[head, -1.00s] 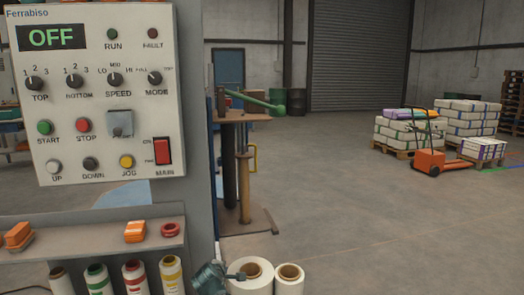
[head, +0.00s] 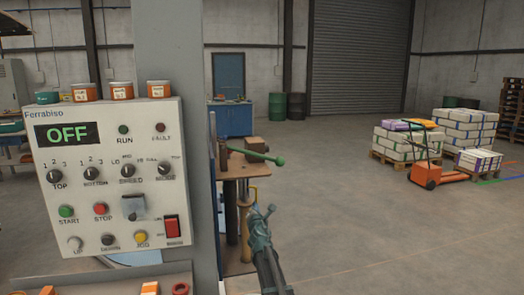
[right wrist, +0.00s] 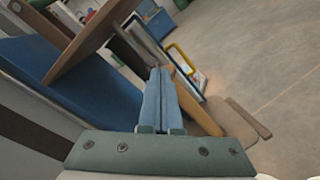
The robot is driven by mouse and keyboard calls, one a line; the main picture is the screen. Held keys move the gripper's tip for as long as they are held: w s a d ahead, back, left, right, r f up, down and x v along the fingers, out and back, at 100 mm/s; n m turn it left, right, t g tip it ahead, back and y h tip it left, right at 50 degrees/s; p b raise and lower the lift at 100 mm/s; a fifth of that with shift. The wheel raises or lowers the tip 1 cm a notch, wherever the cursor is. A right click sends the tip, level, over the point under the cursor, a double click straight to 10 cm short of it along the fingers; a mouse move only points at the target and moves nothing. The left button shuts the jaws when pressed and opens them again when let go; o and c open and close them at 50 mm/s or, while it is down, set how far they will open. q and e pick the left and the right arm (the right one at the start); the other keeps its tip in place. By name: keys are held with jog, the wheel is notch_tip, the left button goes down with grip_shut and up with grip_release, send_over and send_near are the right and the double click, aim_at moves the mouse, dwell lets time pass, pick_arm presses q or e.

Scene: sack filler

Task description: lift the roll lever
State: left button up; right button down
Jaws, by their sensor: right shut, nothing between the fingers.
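A green lever (head: 256,156) with a rounded end sticks out to the right from the top of a brown stand (head: 236,172) beside the grey column. It looks like the roll lever and slopes slightly down to the right. My right gripper (head: 262,213) is below the lever and nearer to me, apart from it in the picture. In the right wrist view its two fingers (right wrist: 159,75) lie together, shut and empty, pointing towards the stand's posts. I cannot make out the lever clearly there. My left gripper is not in view.
A control panel (head: 112,170) reading OFF stands at the left, against the grey column (head: 173,70). A yellow handle (right wrist: 181,57) is near my right fingers. A blue cabinet (head: 230,119), a pallet truck (head: 425,170) and stacked sacks (head: 462,130) stand farther back.

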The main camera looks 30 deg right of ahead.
aim_at(262, 169)
jog(key=d+r+n+p, duration=0.2)
jog(key=r, duration=0.2)
jog(key=w+d+r+n+t+y+p, duration=0.1)
jog(key=d+r+n+p, duration=0.1)
jog(key=r+p, duration=0.1)
jog(key=w+d+r+n+t+y+p, duration=0.1)
jog(key=d+r+n+p, duration=0.1)
jog(key=r, duration=0.3)
jog(key=shift+d+r+n+p, duration=0.2)
jog(key=shift+d+n+p, duration=0.15)
jog(key=shift+p, duration=0.4)
jog(key=shift+w, duration=0.1)
jog(key=x, duration=1)
jog(key=shift+a, duration=0.1)
